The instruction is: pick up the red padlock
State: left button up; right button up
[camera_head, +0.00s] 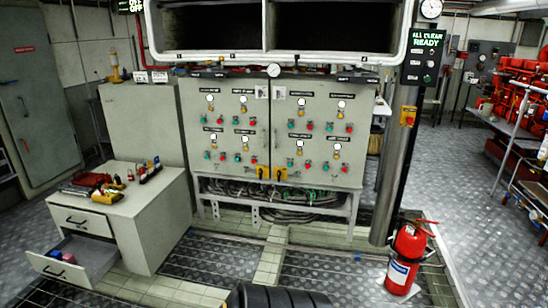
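I cannot single out a red padlock for sure. Small red items (90,180) lie among tools on top of the grey drawer cabinet (152,222) at the left. The cabinet's lower drawer (60,268) is pulled open, with a small blue item (56,254) and a small reddish item (69,259) inside. These are too small to identify. Neither of my grippers is in view.
A tall control cabinet (270,130) with lights and buttons stands behind. Red machinery (515,95) and a bench are farther right.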

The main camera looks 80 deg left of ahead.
aim_at(131, 177)
jog(key=j+u, duration=0.15)
jog(key=u, duration=0.35)
jog(key=k+j+u, duration=0.1)
jog(key=u, duration=0.35)
jog(key=j+u, duration=0.25)
jog(key=u, duration=0.25)
jog(key=j+u, duration=0.15)
jog(key=u, duration=0.3)
jog(key=j+u, duration=0.2)
jog(key=u, duration=0.3)
jog(key=i+j+u, duration=0.35)
jog(key=j, duration=0.15)
jog(key=i+j+u, duration=0.65)
jog(key=i+j, duration=0.65)
jog(key=i+u, duration=0.05)
jog(key=i, duration=0.05)
